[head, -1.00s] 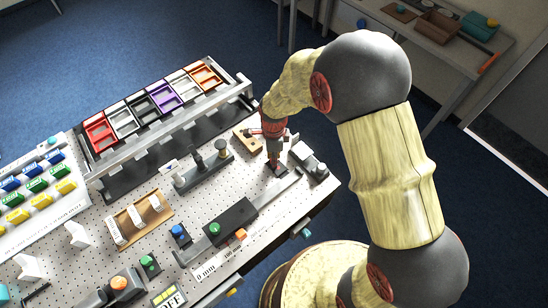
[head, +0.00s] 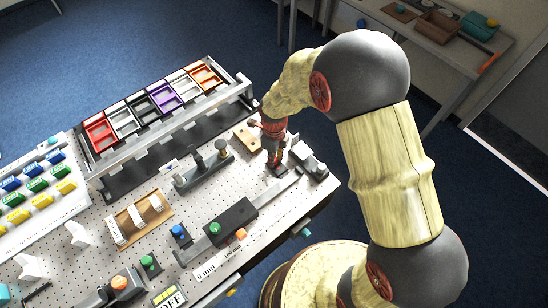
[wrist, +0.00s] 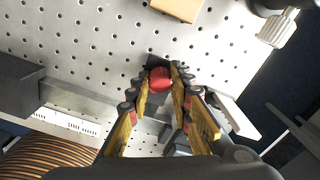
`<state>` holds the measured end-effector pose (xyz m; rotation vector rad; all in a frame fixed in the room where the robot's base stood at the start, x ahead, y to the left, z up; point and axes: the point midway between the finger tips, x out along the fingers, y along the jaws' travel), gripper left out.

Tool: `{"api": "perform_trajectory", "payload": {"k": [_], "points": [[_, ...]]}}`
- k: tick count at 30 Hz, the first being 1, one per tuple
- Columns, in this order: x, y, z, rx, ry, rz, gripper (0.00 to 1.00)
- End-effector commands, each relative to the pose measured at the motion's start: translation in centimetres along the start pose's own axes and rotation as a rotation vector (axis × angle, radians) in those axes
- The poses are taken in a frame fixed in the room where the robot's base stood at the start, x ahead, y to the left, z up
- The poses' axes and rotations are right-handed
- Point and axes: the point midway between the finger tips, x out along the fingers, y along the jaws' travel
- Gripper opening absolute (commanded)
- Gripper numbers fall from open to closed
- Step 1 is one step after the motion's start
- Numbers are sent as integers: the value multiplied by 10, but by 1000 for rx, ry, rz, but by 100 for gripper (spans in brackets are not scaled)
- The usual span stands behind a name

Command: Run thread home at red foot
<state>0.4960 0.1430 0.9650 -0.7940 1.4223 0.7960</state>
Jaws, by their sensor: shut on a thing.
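My gripper (head: 277,166) points down at the far right part of the pegboard table. In the wrist view its two yellow-lined fingers (wrist: 160,88) are closed around a red round-topped piece (wrist: 160,77). The red piece stands between the fingertips, over a dark base (wrist: 154,61) on the board. The fingers hide most of its sides, and any thread at its lower end is hidden. I cannot tell how deep it sits.
A grey clamp-like fixture (head: 308,161) stands close to the right of my gripper. A wooden block (head: 246,138) lies behind it, and a stand with dark posts (head: 205,167) is to the left. A dark block on a rail (head: 230,221) lies in front.

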Motion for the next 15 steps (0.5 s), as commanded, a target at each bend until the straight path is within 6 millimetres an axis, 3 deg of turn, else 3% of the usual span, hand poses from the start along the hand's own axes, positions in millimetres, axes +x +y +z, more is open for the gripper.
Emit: {"api": "perform_trajectory", "payload": {"k": [8,15], "points": [[-1,0,0,32,-1,-1,4],[-1,0,1,317,-2,-1,4]]}}
